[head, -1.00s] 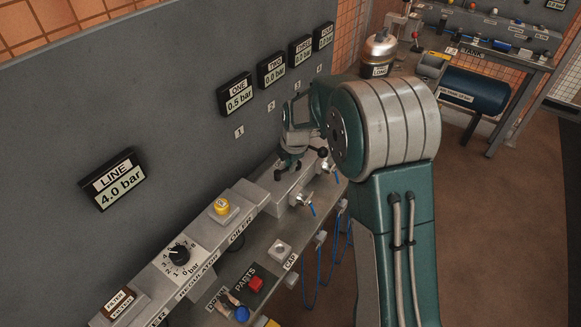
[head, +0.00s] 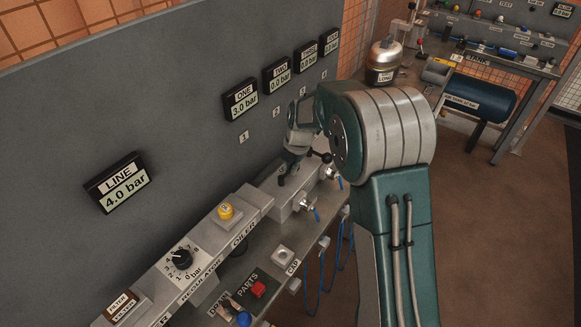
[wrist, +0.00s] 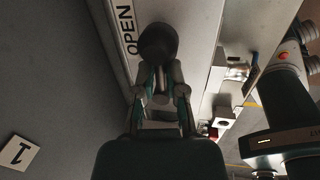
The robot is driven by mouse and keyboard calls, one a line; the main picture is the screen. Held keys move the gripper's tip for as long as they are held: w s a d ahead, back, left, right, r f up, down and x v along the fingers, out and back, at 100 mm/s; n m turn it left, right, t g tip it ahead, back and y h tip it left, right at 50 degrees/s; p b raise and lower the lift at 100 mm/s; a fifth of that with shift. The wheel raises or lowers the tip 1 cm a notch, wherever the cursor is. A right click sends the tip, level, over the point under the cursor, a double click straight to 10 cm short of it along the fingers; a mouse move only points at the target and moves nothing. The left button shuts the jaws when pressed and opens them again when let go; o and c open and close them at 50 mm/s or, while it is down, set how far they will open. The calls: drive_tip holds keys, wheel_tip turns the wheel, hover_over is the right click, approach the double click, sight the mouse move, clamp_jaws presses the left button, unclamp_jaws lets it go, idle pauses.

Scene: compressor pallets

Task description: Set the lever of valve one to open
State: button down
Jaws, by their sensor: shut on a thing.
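My gripper (head: 287,170) is over the near end of the grey valve block (head: 290,207), in front of the wall tag marked 1 (head: 243,137). In the wrist view my gripper (wrist: 160,85) is shut on the lever of valve one, whose round black knob (wrist: 157,42) shows past the fingertips. The knob is right beside the word OPEN (wrist: 128,30) on the block. The lever's shaft is mostly hidden by the fingers. Gauge ONE (head: 241,103) reads 3.0 bar.
Gauge LINE (head: 117,182) reads 4.0 bar. The regulator dial (head: 182,259) and a yellow-topped oiler (head: 226,211) stand along the bench at left. Blue-handled taps (head: 308,207) and hanging blue hoses line the front edge. Gauges TWO (head: 277,75) and others hang further right.

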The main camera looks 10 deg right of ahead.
drive_tip(key=shift+w, duration=0.1)
drive_tip(key=c, duration=0.7)
unclamp_jaws()
drive_tip(key=shift+d, duration=0.1)
wheel_tip(320, 180, up, 12)
drive_tip(key=s+d, duration=0.1)
drive_tip(key=shift+s+d+f, duration=0.2)
drive_tip(key=shift+s+d, duration=0.05)
drive_tip(key=shift+d, duration=0.05)
